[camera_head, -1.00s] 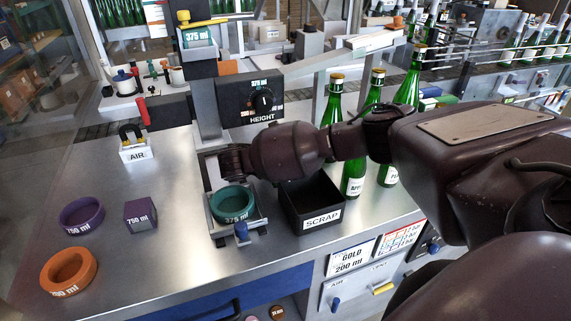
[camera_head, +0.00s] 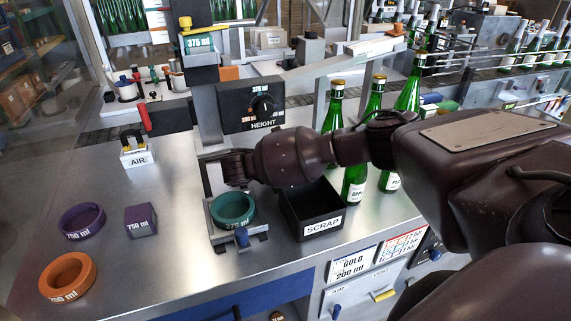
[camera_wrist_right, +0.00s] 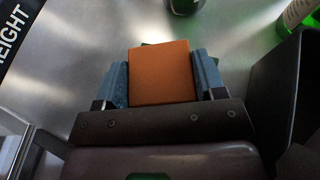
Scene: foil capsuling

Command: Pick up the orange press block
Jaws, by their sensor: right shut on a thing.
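The orange press block (camera_wrist_right: 160,80) fills the space between the blue-padded fingers of my right gripper (camera_wrist_right: 161,68) in the right wrist view. The gripper is shut on it. A small green edge shows behind the block's far side. In the head view my right arm reaches in from the right, its wrist over the bench just behind the teal 375 ml ring (camera_head: 233,208). The right fingers and the held block are hidden there. My left gripper is in neither view.
The black scrap bin (camera_head: 312,212) stands right of the teal ring, and green bottles (camera_head: 354,183) stand behind it. The height box (camera_head: 250,107) is behind my wrist. An orange ring (camera_head: 67,277), a purple ring (camera_head: 82,220) and a purple block (camera_head: 140,220) lie left. Bench between is clear.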

